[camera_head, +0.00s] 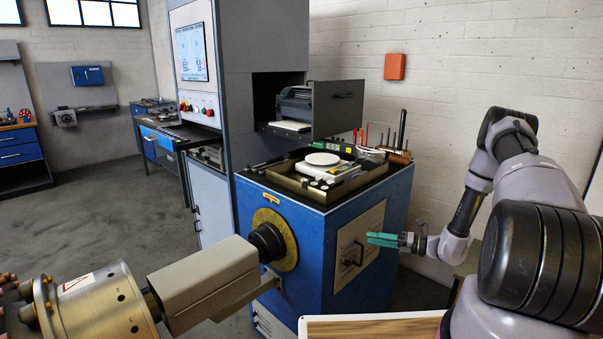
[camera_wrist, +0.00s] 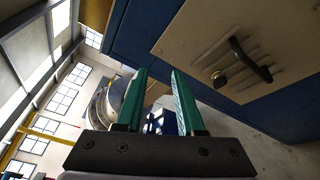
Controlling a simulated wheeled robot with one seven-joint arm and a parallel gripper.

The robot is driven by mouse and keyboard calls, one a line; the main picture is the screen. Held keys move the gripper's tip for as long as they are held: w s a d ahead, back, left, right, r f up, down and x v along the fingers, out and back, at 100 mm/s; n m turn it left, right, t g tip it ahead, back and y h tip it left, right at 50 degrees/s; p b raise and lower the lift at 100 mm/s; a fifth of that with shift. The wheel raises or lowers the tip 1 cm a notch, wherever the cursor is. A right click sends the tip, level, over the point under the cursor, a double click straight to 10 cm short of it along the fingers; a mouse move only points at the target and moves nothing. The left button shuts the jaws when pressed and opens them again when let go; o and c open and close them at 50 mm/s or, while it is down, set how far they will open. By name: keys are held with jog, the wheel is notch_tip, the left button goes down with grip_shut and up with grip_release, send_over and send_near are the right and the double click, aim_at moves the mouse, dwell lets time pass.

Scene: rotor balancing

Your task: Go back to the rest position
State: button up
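My gripper (camera_head: 384,240) has green fingers and is in front of the beige side panel (camera_head: 368,229) of the blue cabinet (camera_head: 318,207). In the head view the fingers appear close to the panel's dark handle (camera_head: 353,255). In the wrist view the two fingers of my gripper (camera_wrist: 160,100) stand apart with nothing between them. The panel's handle (camera_wrist: 250,60) and a lock beside it show to the right of the fingers there, apart from them.
A tray (camera_head: 317,193) with a small scale (camera_head: 322,160) stands on the cabinet. An open drawer (camera_head: 337,107) juts out above. A machine with a grey housing (camera_head: 207,276) fills the lower left. A wood-topped surface (camera_head: 372,326) lies at the bottom. Open floor (camera_head: 95,220) is at left.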

jog(key=s+a+r+n+g+h, duration=0.25)
jog(key=r+n, duration=0.35)
jog(key=r, duration=0.4)
jog(key=s+a+r+n+g+h, duration=0.1)
jog(key=s+r+n+g+h, duration=0.15)
jog(key=r+n, duration=0.55)
jog(key=s+a+r+n+g+h, duration=0.15)
jog(key=s+r+n, duration=0.25)
jog(key=r, duration=0.7)
jog(key=s+d+r+n+t+h, duration=0.2)
jog(key=s+r+n, duration=0.4)
jog(key=s+r, duration=0.3)
jog(key=s+d+r+n+t+h, duration=0.2)
jog(key=s+r+n+t+h, duration=0.2)
jog(key=s+r+n, duration=0.3)
jog(key=s+r+h, duration=0.1)
jog(key=s+r, duration=0.1)
jog(key=s, duration=0.1)
jog(key=shift+s+r+n+t, duration=0.15)
jog(key=shift+s+n+t, duration=0.1)
jog(key=shift+n+t, duration=0.1)
